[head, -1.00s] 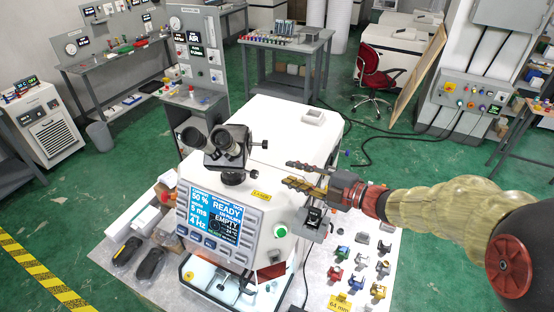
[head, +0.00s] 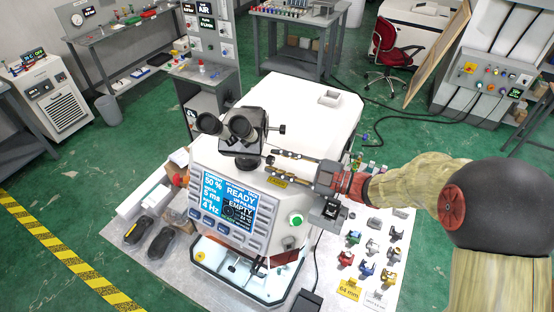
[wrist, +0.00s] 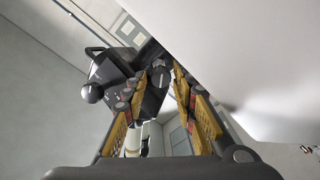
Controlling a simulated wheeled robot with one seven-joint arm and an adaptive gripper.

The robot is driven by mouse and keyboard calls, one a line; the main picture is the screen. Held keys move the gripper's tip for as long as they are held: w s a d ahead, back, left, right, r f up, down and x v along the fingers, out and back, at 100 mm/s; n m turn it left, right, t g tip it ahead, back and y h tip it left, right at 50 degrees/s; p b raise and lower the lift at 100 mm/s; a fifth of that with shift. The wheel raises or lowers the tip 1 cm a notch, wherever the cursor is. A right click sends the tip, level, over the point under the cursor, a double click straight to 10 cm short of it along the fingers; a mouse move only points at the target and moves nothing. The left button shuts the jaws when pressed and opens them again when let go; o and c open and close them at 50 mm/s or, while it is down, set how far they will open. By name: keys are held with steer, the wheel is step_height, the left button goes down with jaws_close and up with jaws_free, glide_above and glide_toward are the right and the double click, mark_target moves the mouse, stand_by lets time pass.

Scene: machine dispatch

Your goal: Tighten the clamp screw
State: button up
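The machine's black binocular microscope head (head: 241,130) stands on top of the white laser welder. A small black knob on a short shaft (head: 282,129) sticks out of its right side, and a dark round knob (head: 248,163) sits below it. I cannot tell which one is the clamp screw. My gripper (head: 270,162) is open, its two fingers pointing left at the lower part of the microscope. In the wrist view, my gripper (wrist: 168,72) has a gap between its fingers, with the dark microscope body (wrist: 152,98) beyond. No grip on anything shows.
The white welder housing (head: 305,110) lies close beside my fingers and fills the upper right of the wrist view. The display panel (head: 228,200) reads READY and EMPTY. Several small coloured parts (head: 365,269) lie on the bench to the right.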

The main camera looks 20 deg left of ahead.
steer(key=shift+a, duration=0.35)
steer(key=shift+c, duration=0.5)
jaws_close()
steer(key=shift+f, duration=0.1)
